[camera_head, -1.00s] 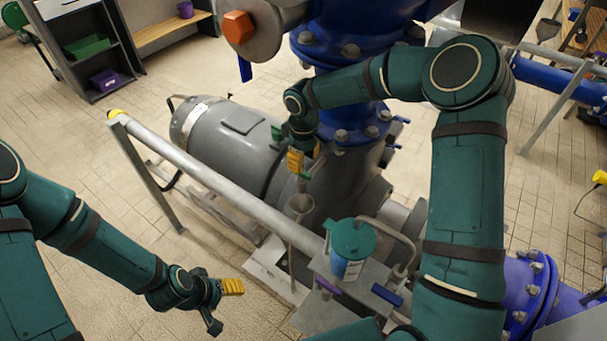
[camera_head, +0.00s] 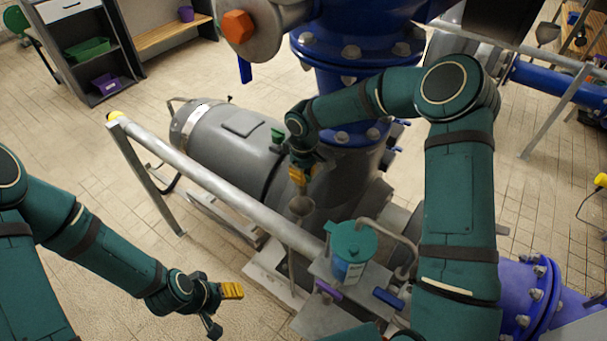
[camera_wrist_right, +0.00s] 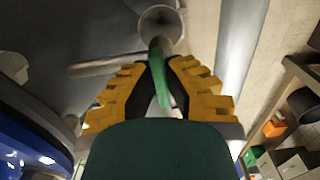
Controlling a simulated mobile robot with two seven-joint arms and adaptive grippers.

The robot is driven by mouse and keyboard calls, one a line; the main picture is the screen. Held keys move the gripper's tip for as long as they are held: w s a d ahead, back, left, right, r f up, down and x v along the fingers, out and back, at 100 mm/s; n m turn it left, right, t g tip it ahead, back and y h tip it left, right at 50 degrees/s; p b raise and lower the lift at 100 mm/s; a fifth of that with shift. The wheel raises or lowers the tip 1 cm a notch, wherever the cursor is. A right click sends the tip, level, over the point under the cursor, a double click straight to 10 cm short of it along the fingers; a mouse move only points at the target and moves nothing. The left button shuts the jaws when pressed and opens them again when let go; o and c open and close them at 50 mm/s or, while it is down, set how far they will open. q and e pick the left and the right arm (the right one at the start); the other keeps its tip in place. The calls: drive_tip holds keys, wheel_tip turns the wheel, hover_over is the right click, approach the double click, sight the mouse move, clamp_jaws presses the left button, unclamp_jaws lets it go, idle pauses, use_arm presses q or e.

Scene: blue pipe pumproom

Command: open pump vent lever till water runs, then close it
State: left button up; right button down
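The green vent lever (camera_wrist_right: 162,82) shows in the right wrist view, between the yellow-padded fingers of my right gripper (camera_wrist_right: 158,72). The fingers are drawn in close on both sides of it and appear shut on it. A small pipe end and a grey funnel (camera_wrist_right: 160,22) lie just beyond the fingertips. In the head view my right gripper (camera_head: 300,174) is at the pump's side, above the funnel (camera_head: 301,206), and hides the lever. I cannot make out running water. My left gripper (camera_head: 224,307) is open and empty at lower left, away from the pump.
A grey rail (camera_head: 205,176) runs in front of the grey motor (camera_head: 235,140). A teal-lidded container (camera_head: 350,250) stands on a metal plate close to my right arm. Blue pipework (camera_head: 355,40) rises behind it. The tiled floor is clear at left.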

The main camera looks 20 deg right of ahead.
drive_tip(key=shift+n, duration=0.3)
drive_tip(key=n+p, duration=0.2)
drive_tip(key=n, duration=0.3)
drive_tip(key=shift+w+d, duration=0.1)
drive_tip(key=shift+n+p, duration=0.45)
drive_tip(key=shift+n, duration=0.65)
drive_tip(key=shift+f, duration=0.1)
drive_tip(key=c, duration=1)
unclamp_jaws()
drive_tip(key=shift+w, duration=0.1)
wheel_tip(320, 180, up, 12)
drive_tip(key=shift+r, duration=0.1)
